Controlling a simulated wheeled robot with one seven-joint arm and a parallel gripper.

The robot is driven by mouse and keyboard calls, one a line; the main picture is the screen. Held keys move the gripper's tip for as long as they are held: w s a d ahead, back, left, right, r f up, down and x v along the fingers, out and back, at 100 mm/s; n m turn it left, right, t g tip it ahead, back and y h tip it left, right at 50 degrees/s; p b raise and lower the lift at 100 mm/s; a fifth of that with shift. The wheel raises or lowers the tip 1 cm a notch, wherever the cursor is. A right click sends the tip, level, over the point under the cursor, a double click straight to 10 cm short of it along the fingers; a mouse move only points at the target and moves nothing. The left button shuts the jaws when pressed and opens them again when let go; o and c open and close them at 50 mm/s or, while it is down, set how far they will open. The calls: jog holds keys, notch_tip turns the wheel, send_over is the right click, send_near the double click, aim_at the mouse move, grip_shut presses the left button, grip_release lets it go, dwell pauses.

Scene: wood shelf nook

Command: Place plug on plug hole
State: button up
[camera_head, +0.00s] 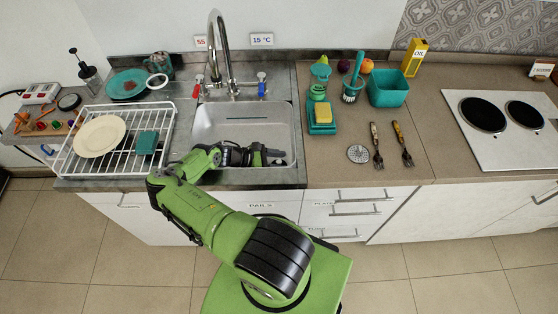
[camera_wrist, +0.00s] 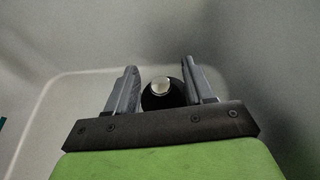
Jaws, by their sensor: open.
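My gripper (camera_head: 276,158) is low inside the sink basin (camera_head: 205,125), near its front right corner. In the wrist view my gripper (camera_wrist: 160,67) is open, one finger on each side of a black round piece (camera_wrist: 153,101) with a pale, shiny, rounded top. This piece looks like the plug. It sits between the fingers with gaps showing, and I cannot tell whether it rests in a hole. No separate plug hole is clear in either view; my arm and gripper cover part of the basin.
A tap (camera_head: 220,60) stands behind the basin. A white dish rack (camera_head: 115,165) holds a plate on the left. Right of the basin are a soap dispenser with sponge (camera_head: 322,118), a teal tub (camera_head: 388,88) and a round perforated disc (camera_head: 358,154). Basin walls rise close around my gripper.

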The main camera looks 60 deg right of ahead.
jog(key=v, duration=0.7)
jog(key=shift+w+a+b, duration=0.1)
jog(key=shift+w+b, duration=0.1)
jog(key=shift+b, duration=0.2)
jog(key=shift+r, duration=0.1)
